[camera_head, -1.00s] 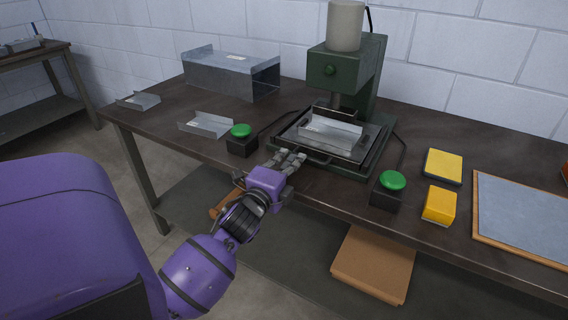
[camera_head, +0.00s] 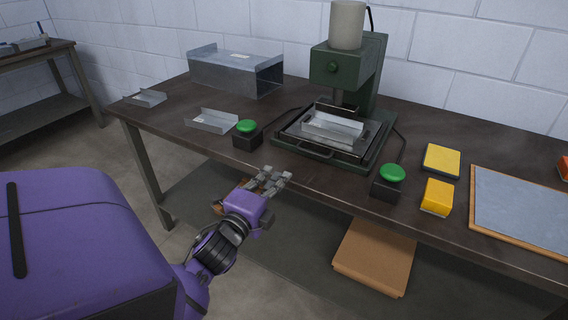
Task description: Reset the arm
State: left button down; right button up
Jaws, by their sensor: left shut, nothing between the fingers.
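My left arm is purple and comes in from the lower left. Its gripper (camera_head: 275,175) is shut and empty, in front of the table's front edge and apart from the press. The green press (camera_head: 343,75) stands at the back of the dark table (camera_head: 300,185). A bent sheet-metal piece (camera_head: 333,128) lies in the press's tray, under the ram. My right gripper is not in view.
Black boxes with green buttons stand left (camera_head: 247,134) and right (camera_head: 389,182) of the press. A metal duct (camera_head: 236,70) and small metal channels (camera_head: 212,121) lie to the left. Yellow blocks (camera_head: 437,197) and a framed grey panel (camera_head: 525,210) lie right. A cardboard box (camera_head: 374,258) is below.

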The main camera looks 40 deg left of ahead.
pick_arm(q)
jog(key=shift+v, duration=1.4)
jog(key=shift+r, duration=0.1)
